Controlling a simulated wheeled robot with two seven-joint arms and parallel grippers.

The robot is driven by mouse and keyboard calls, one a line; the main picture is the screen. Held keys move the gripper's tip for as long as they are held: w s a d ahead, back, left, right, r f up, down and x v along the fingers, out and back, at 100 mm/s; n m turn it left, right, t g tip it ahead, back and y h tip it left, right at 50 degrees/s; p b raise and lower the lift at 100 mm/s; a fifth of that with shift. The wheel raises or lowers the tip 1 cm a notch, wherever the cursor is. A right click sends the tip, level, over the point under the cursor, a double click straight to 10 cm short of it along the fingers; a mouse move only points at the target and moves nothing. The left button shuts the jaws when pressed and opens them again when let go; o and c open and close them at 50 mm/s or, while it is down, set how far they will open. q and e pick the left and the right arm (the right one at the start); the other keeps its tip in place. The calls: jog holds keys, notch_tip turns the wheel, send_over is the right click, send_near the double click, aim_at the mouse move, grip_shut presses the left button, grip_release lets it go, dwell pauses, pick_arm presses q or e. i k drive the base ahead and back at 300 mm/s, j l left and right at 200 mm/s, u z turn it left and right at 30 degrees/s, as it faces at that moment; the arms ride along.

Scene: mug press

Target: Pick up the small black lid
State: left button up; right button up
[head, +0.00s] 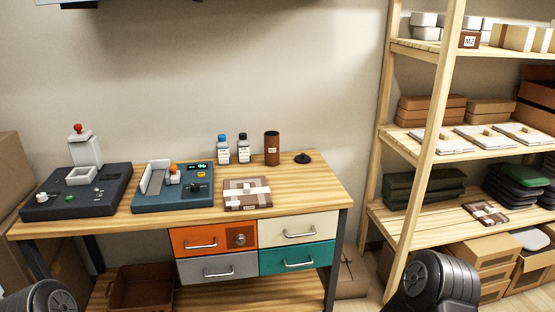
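The small black lid (303,158) lies on the wooden workbench (310,185), near the back right of its top. It is round and dark with a small knob on top. A brown cylindrical container (272,149) stands just left of it. In the head view, dark rounded parts of my arms show at the bottom left and bottom right edges. Neither gripper's fingers are in the picture. Nothing touches the lid from my side.
Two small bottles (243,148) stand left of the container. A checkered package (247,193) lies in front. A blue machine (173,187) and a dark machine (77,191) fill the left. Wooden shelves (450,143) stand right. The bench's right front corner is clear.

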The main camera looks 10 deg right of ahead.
aim_at(303, 158)
jog(key=l+u, duration=0.25)
jog(key=u, duration=0.2)
jog(key=i+l+u, duration=0.1)
jog(key=l+u, duration=0.2)
jog(key=u, duration=0.15)
jog(key=l+u, duration=0.25)
jog(key=u, duration=0.2)
jog(key=k+l+u, duration=0.1)
jog(key=l, duration=0.3)
jog(key=k+l+u, duration=0.1)
jog(key=l, duration=0.3)
jog(key=k+l+u, duration=0.1)
jog(key=l, duration=0.3)
jog(key=k+l+u, duration=0.1)
jog(key=l, duration=0.25)
jog(key=k+l+u, duration=0.1)
jog(key=k+l, duration=0.15)
jog(key=l, duration=0.1)
